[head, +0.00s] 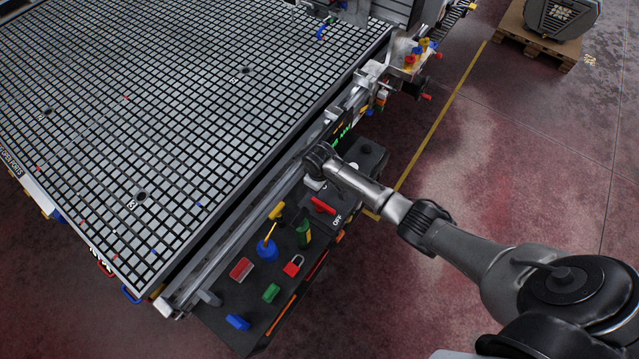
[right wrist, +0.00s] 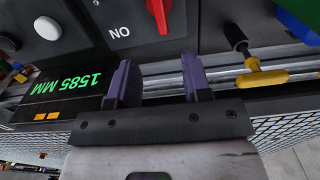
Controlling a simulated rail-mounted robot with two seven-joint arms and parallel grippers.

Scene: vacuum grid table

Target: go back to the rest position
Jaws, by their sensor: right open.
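My right arm reaches in from the right in the head view, and its gripper (head: 318,160) is above the control panel along the table's edge. The head view is too small to show its fingers. In the right wrist view the two purple fingers of the right gripper (right wrist: 158,84) are apart with nothing between them. They are in front of the dark panel, between a green "1585 MM" display (right wrist: 72,84) and a yellow handle (right wrist: 262,76). A red switch (right wrist: 160,12) marked "NO" is just beyond the fingers. My left gripper is not in view.
The vacuum grid table (head: 150,100) fills the left. The panel (head: 226,298) carries a red handle (head: 322,205), a blue knob (head: 267,250), a red padlock (head: 294,267) and a green piece (head: 271,292). The floor (head: 500,150) at right is open, up to a pallet (head: 530,42).

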